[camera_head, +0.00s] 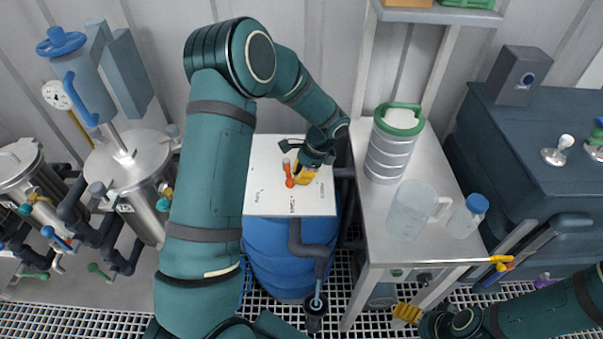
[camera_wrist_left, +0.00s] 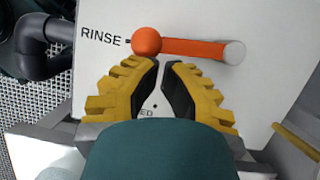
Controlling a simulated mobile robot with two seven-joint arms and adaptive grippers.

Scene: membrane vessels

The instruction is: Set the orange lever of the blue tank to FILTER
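The blue tank (camera_head: 272,262) stands at the centre, with a white panel (camera_head: 265,160) on top. The orange lever (camera_head: 287,170) lies on this panel; in the left wrist view the lever (camera_wrist_left: 190,47) runs from a pale pivot on the right to a round knob on the left. The knob is beside the word RINSE. My left gripper (camera_head: 303,175) is over the panel beside the lever. In the left wrist view its yellow fingers (camera_wrist_left: 160,65) are just below the knob, with a narrow empty gap between them. A label between the fingers is partly hidden. My right gripper (camera_head: 406,312) is at lower right, away from the tank.
A grey pipe (camera_head: 308,240) comes down the tank's front. To the right, a steel bench (camera_head: 430,248) holds a green-topped metal vessel (camera_head: 388,152), a clear jug (camera_head: 410,212) and a blue-capped bottle (camera_head: 467,216). Steel vessels (camera_head: 125,165) and pipes stand at the left.

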